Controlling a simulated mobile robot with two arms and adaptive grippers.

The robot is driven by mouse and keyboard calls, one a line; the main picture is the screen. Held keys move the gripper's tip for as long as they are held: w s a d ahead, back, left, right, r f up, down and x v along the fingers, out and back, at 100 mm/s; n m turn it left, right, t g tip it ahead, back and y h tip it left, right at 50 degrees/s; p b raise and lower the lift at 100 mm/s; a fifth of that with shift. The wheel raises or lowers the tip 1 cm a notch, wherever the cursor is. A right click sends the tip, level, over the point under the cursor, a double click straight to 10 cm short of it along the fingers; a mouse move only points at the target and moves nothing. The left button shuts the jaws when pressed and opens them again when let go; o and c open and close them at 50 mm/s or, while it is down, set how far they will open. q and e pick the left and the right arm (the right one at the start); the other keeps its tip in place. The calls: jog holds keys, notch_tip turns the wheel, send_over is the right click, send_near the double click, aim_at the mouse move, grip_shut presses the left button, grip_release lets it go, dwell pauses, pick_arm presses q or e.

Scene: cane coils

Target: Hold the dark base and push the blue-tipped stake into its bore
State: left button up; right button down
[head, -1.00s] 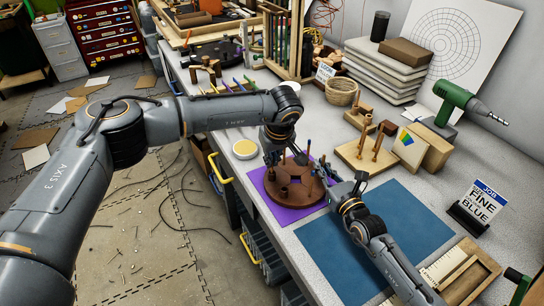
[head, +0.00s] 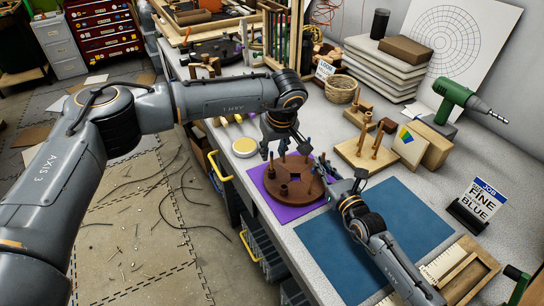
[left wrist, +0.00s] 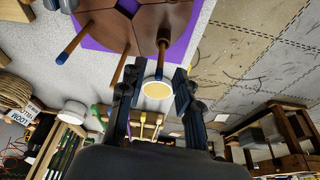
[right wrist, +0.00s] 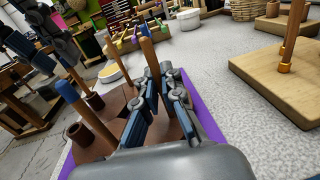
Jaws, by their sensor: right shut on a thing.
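The dark base (head: 275,203) is a round brown disc with a square central opening and several upright stakes. It lies on a purple mat. My left gripper (head: 283,143) is open above the base's far left part. In the left wrist view a blue-tipped stake (left wrist: 162,52) stands just beyond its parted fingers, not gripped. Another blue-tipped stake (left wrist: 76,42) stands beside it. My right gripper (head: 331,182) is shut at the base's right edge. In the right wrist view a stake (right wrist: 149,56) rises by its fingertips; the exact contact is partly hidden. A nearer blue-tipped stake (right wrist: 88,116) leans in view.
A blue mat (head: 370,235) lies right of the base, under my right arm. A wooden block with pegs (head: 366,155) and a green drill (head: 462,105) stand behind. A yellow-topped round tub (head: 245,147) sits near the table's left edge.

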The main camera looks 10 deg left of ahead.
pick_arm(q)
jog(key=v, duration=0.7)
jog(key=shift+s+r, duration=0.15)
jog(key=shift+r, duration=0.15)
pick_arm(e)
jog(key=c, duration=1.4)
grip_release()
jog(key=shift+s+d, duration=0.1)
